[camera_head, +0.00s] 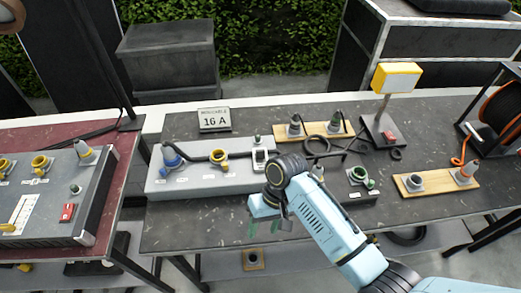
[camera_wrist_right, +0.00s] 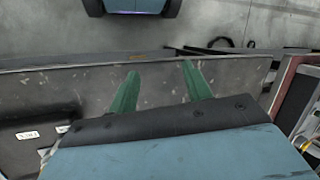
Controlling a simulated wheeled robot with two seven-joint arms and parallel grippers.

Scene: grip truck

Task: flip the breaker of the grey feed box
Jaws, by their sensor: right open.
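My right gripper (camera_head: 268,230) is open and empty, in front of the box's right end, near the table's front edge. Its green fingers also show apart in the right wrist view (camera_wrist_right: 160,76), over bare grey surface. My arm hides part of the box's right end. My left gripper is not in view.
A dark unit with a green-topped socket (camera_head: 362,196) is right of my wrist. A second grey box with a red switch (camera_head: 67,212) is on the left table. Cables lie behind my wrist.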

